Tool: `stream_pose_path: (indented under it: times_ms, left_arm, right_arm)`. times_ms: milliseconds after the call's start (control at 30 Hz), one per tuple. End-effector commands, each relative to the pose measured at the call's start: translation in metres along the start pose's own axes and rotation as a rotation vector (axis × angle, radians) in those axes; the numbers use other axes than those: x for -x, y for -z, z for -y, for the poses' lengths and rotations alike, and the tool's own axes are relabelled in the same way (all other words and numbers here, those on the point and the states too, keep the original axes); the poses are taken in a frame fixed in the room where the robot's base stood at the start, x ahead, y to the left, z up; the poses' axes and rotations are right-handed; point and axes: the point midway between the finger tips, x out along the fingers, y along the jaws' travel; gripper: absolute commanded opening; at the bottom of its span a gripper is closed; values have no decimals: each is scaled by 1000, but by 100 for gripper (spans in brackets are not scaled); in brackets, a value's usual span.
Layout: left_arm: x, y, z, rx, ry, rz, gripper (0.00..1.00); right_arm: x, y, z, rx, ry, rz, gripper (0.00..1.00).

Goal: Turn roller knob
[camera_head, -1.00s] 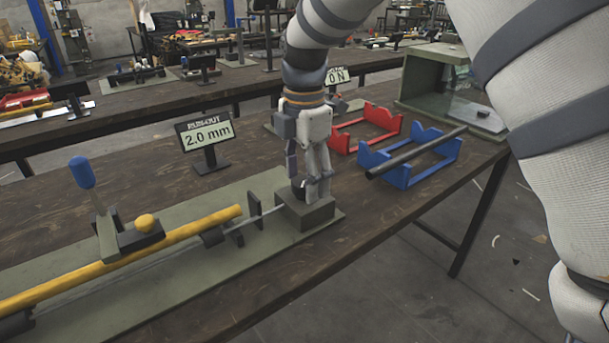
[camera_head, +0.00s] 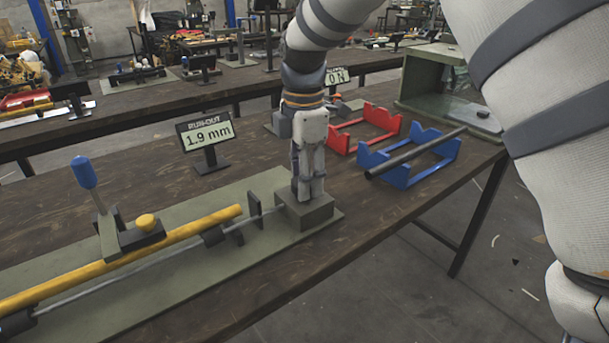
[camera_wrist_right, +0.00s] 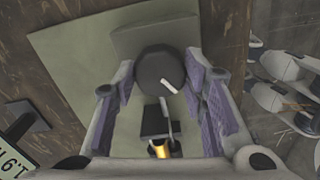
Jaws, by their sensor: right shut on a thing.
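The roller knob (camera_wrist_right: 160,72) is a dark round knob with a white mark, seen between the fingers in the right wrist view. It sits on top of a grey-green block (camera_head: 305,211) at the right end of the press plate. In the head view my right gripper (camera_head: 308,196) points straight down over this block and hides the knob. It is shut on the knob; in the right wrist view its purple-padded fingers (camera_wrist_right: 163,88) lie on either side of it. The runout display (camera_head: 205,134) reads 1.9 mm. My left gripper is not in view.
A yellow bar (camera_head: 140,255) lies along the plate, beside a blue-handled lever (camera_head: 84,173). A red rack (camera_head: 367,129) and a blue rack (camera_head: 410,160) holding a dark rod stand right of the gripper. An open green box (camera_head: 440,85) stands behind.

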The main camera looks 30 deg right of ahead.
Motion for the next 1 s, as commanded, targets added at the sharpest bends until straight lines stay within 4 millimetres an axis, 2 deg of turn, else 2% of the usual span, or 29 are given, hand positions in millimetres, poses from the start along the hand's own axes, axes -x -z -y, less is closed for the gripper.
stream_pose_path:
  times_ms: [600, 1000]
  left_arm:
    - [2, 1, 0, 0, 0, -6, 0]
    - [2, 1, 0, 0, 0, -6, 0]
  right_arm:
    - [-1, 0, 0, -493, 3, 1, 11]
    - [-1, 0, 1, -645, 4, 1, 11]
